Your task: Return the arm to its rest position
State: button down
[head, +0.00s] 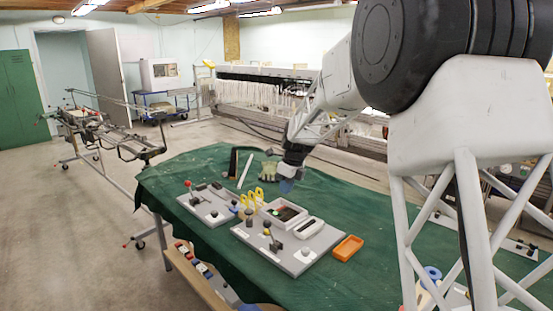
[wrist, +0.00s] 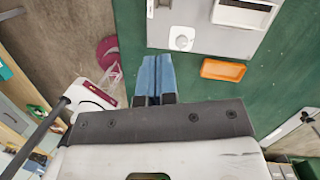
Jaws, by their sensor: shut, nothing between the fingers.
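My gripper (head: 287,186) hangs above the green-covered table (head: 330,195) in the head view, behind the larger grey board (head: 286,262). Its two blue fingers (wrist: 154,74) lie side by side with no gap in the wrist view, shut and empty. My arm reaches in from the right and bends down to the gripper. In the wrist view the fingers point toward the left part of the grey board (wrist: 200,42), with green cloth to their right. The fingers appear apart from the board and the things on it.
An orange tray (head: 348,248) lies right of the larger board. A smaller grey board (head: 215,215) stands left. Gloves (head: 268,171) lie behind. Looms stand beyond the table.

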jog(key=s+d+r+n, duration=0.3)
jog(key=s+n, duration=0.1)
jog(key=s, duration=0.5)
jog(key=s+d+r+n+t+h, duration=0.1)
jog(key=s+d+r+n, duration=0.25)
jog(key=s, duration=0.45)
jog(key=s+d+r+n, duration=0.3)
jog(key=s+n, duration=0.1)
jog(key=s, duration=0.5)
jog(key=s+d+f+n, duration=0.2)
jog(key=s+n, duration=0.4)
jog(key=s, duration=0.7)
jog(key=s+d+f+n+t+h, duration=0.1)
jog(key=s+d+f+n, duration=0.2)
jog(key=s, duration=1.1)
jog(key=n, duration=0.3)
jog(key=shift+h, duration=0.3)
jog(key=shift+d+n, duration=0.1)
jog(key=shift+n, duration=0.15)
